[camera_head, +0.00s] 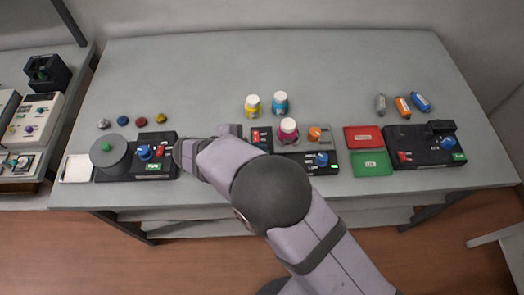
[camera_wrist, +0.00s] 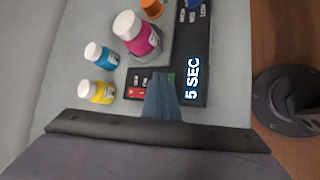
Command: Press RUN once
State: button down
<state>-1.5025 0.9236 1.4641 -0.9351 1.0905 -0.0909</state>
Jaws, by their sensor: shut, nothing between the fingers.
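The dark middle machine (camera_head: 295,163) has a pink bottle with a white cap (camera_head: 288,129) on it, an orange knob (camera_head: 315,134) and a blue knob (camera_head: 321,159). In the wrist view its display (camera_wrist: 192,78) reads "5 SEC". A red button or label (camera_wrist: 137,92) and a small green patch (camera_wrist: 171,77) lie beside it. No RUN lettering is readable there. My gripper (camera_wrist: 162,82) is shut and empty, its tips over the panel right at the green patch, partly covering it. I cannot tell whether they touch. In the head view my arm hides part of the machine.
Yellow (camera_head: 252,105) and blue (camera_head: 280,103) bottles stand behind the machine. Red (camera_head: 363,137) and green (camera_head: 370,163) trays lie to its right. Other machines stand at the left (camera_head: 125,158) and right (camera_head: 425,147). The back of the table is clear.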

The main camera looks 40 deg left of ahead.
jog(key=shift+r, duration=0.45)
jog(key=shift+r+p, duration=1.75)
jog(key=shift+r, duration=0.65)
jog(key=w+d+r+m+g+h, duration=0.1)
jog(key=w+d+r+m+g, duration=0.3)
jog(key=d, duration=0.8)
jog(key=w+d+f+m+g+h, duration=0.15)
jog(key=w+d+m, duration=0.5)
jog(key=d, duration=0.65)
jog(key=s+d+m+g+y, duration=0.1)
jog(key=s+d+m, duration=0.2)
jog(key=d+m, duration=0.2)
jog(key=s+d+r+m+g+y, duration=0.1)
jog(key=s+d+m, duration=0.2)
jog(key=d, duration=0.6)
jog(key=s+d+m+g+y, duration=0.1)
jog(key=s+d+m+y, duration=0.1)
jog(key=d+m, duration=0.4)
jog(key=shift+s+d+r+m, duration=0.4)
jog(key=shift+s+d, duration=0.2)
jog(key=shift+s, duration=0.25)
